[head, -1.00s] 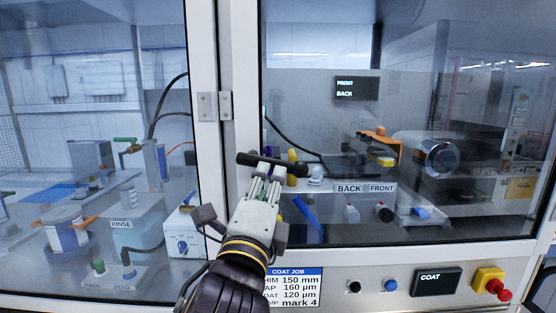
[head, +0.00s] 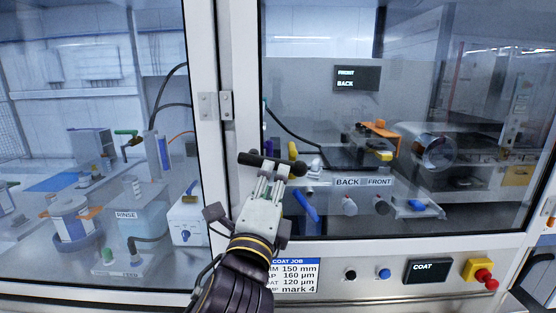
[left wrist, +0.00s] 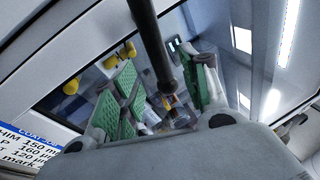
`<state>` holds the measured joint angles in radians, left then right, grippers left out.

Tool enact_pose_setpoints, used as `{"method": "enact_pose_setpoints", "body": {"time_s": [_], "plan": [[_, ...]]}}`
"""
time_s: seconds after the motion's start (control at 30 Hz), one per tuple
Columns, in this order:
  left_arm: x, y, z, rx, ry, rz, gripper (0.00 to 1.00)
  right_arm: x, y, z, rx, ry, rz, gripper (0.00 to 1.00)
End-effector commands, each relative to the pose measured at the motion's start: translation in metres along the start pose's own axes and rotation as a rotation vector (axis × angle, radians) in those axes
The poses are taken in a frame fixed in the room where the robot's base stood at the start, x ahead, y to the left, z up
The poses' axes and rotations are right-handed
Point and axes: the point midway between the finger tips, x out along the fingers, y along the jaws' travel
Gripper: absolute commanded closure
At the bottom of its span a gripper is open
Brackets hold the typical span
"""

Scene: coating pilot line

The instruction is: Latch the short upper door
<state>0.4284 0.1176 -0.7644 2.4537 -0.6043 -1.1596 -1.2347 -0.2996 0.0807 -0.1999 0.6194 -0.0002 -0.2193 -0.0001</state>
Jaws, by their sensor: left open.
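The glazed door (head: 246,225) on the right has a pale frame and looks flush with the cabinet; I cannot tell whether it is fully shut. A dark bar handle (head: 250,159) lies nearly level in front of the door's left side, tilted slightly down to the right. My left gripper (head: 274,177) is open at this bar. In the left wrist view the bar (left wrist: 150,40) runs between the green-padded fingers of the gripper (left wrist: 165,92); contact cannot be told. The fingers hide part of the bar. My right gripper is in neither view.
Paired metal plates (head: 217,105) sit on the door post above the handle. A control panel below the door carries a COAT display (head: 429,270) and a red stop button (head: 484,276). A job label (head: 294,276) is close beside my forearm. Coating equipment stands behind the glass.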

Motion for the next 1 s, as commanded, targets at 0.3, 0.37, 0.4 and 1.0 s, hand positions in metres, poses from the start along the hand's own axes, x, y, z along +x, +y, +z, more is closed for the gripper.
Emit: {"method": "enact_pose_setpoints", "body": {"time_s": [0.3,0.37,0.4,1.0], "plan": [[0.040,-0.001,0.001,0.000,-0.002,0.001,0.55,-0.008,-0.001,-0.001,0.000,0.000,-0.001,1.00],[0.047,-0.001,0.001,-0.001,-0.001,0.000,0.55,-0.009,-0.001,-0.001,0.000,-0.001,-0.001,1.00],[0.051,-0.001,0.000,-0.001,-0.001,-0.001,0.55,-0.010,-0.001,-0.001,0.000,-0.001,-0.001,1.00],[0.070,0.000,0.000,-0.001,0.000,0.000,0.55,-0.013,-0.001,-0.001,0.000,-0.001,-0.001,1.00]]}}
